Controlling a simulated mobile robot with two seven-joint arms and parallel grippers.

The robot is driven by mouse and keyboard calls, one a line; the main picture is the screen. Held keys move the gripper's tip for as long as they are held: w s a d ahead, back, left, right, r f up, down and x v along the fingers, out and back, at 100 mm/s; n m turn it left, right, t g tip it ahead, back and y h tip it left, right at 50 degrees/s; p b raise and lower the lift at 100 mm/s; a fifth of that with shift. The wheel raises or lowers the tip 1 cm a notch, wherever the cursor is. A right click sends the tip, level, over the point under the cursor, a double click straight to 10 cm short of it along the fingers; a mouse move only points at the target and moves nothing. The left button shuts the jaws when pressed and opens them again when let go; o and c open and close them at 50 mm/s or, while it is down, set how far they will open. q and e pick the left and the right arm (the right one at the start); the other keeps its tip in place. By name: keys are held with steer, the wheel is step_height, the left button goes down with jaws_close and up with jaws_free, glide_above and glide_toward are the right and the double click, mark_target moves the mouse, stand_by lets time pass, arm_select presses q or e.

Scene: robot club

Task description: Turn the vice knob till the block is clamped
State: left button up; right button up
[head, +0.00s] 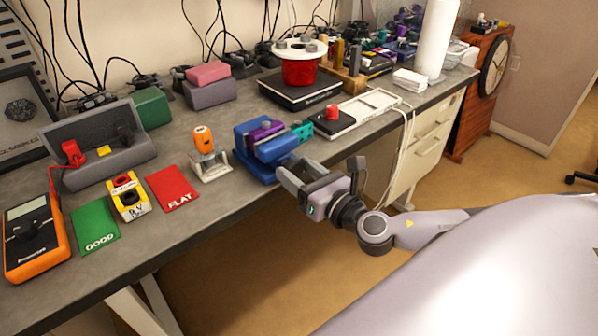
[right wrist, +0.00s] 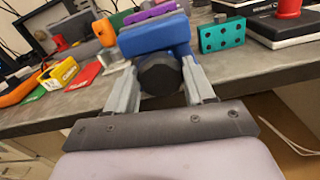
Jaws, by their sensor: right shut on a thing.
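The blue vice (head: 252,168) stands at the front edge of the grey workbench, and it also shows in the right wrist view (right wrist: 155,38). A purple block (head: 262,134) sits at its top between blue parts; I cannot tell whether the jaws touch it on both sides. The dark round vice knob (right wrist: 160,74) faces the front. My right gripper (head: 297,171) is shut on the knob, one finger on each side. In the head view the gripper hides the knob. My left gripper is not in view.
A teal plate with holes (right wrist: 222,36) stands right of the vice. An orange-topped tool on a stand (head: 204,140) is close on its left. A black box with a red knob (head: 332,113) lies to the right. Open floor lies before the bench.

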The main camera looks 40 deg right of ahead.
steer(key=m+b, duration=0.2)
steer(key=m, duration=0.3)
steer(key=shift+d+f, duration=0.1)
steer(key=shift+f, duration=0.05)
steer(key=m+b, duration=0.1)
steer(key=m, duration=0.4)
steer(key=shift+d, duration=0.1)
steer(key=m, duration=0.5)
steer(key=shift+f+m+p, duration=0.15)
steer(key=shift+m+p, duration=0.45)
steer(key=shift+m, duration=1.5)
steer(key=o, duration=1)
steer(key=shift+o, duration=0.2)
